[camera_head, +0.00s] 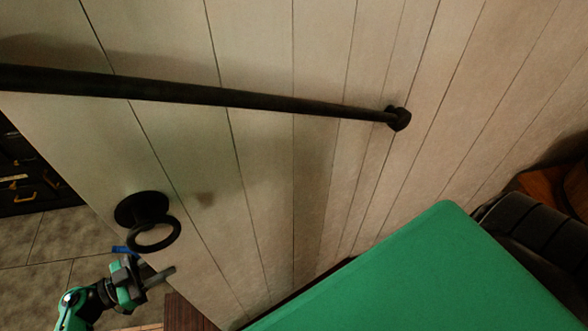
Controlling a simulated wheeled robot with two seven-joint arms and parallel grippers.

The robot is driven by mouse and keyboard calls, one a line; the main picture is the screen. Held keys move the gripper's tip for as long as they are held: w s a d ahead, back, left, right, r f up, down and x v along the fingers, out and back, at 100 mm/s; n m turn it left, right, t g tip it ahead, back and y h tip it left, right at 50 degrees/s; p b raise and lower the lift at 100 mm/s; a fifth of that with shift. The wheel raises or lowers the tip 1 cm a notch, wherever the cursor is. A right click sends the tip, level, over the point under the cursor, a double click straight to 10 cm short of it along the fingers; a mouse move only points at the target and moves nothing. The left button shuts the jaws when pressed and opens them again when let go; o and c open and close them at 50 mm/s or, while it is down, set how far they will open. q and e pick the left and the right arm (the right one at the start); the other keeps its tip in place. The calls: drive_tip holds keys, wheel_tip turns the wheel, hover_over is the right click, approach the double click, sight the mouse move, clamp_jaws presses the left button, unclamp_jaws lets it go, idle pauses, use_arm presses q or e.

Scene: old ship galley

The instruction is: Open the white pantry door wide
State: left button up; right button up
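The white pantry door (265,165) is made of pale upright planks and fills most of the head view. A long black bar (240,98) crosses it. Floor shows past that edge. My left gripper (150,276), on a green and black arm, is at the lower left, just below the ring and close to the door's edge. It looks apart from the ring; whether it touches the door is unclear. Its finger gap is not clear. My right gripper is out of view.
Left of the door edge are grey floor tiles (45,240) and a dark cabinet with brass handles (22,175). Reddish-brown wood (188,314) shows below the door. A brown wooden thing (560,190) is at the far right. My green body part covers the lower right.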

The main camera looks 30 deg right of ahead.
use_arm(q)
drive_tip(key=shift+c, duration=0.3)
drive_tip(key=shift+s, duration=0.15)
drive_tip(key=s+n+t+p, duration=0.1)
drive_tip(key=s+t+p, duration=0.1)
drive_tip(key=s+p, duration=0.5)
drive_tip(key=s, duration=0.3)
drive_tip(key=shift+d+r, duration=0.15)
drive_tip(key=shift+d, duration=0.2)
drive_tip(key=shift+s, duration=0.5)
drive_tip(key=shift+n, duration=0.3)
